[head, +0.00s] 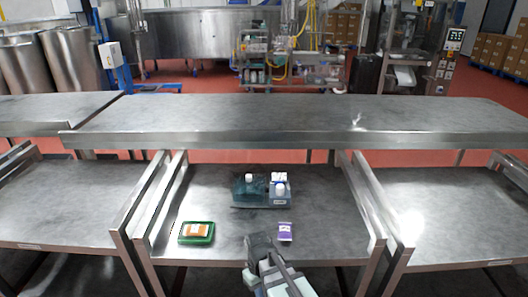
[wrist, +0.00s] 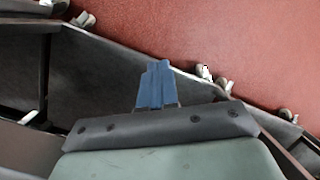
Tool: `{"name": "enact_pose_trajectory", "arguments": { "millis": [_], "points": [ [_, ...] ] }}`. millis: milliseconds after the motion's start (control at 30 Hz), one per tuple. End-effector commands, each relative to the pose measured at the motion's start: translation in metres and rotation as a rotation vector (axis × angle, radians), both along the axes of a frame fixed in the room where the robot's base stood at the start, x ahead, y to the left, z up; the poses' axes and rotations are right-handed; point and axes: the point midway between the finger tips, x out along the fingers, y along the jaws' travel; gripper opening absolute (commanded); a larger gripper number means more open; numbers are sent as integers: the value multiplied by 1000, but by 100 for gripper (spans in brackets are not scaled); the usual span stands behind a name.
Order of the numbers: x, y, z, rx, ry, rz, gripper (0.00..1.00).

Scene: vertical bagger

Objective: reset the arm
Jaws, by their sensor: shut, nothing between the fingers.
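My gripper shows in the wrist view (wrist: 156,82) as two blue fingers pressed together, with nothing between them. In the head view my arm reaches in from the bottom, over the front of the middle lower table (head: 325,245). The fingertips cannot be made out clearly there. The wrist view shows the red floor and dark table surfaces beyond the fingers, with no loose item near them.
On the middle table stand a teal bin (head: 246,199) with white-capped bottles, a green tray (head: 209,240) holding an orange packet (head: 196,230), and a purple packet (head: 285,232). Raised side rails flank this table. A long raised steel shelf (head: 300,115) behind it is bare.

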Motion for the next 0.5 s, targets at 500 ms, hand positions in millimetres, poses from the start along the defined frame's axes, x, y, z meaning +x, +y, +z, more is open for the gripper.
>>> {"name": "enact_pose_trajectory", "arguments": {
  "millis": [500],
  "points": [
    [-84,-80,-111,-98,119,-251,0]
  ]
}}
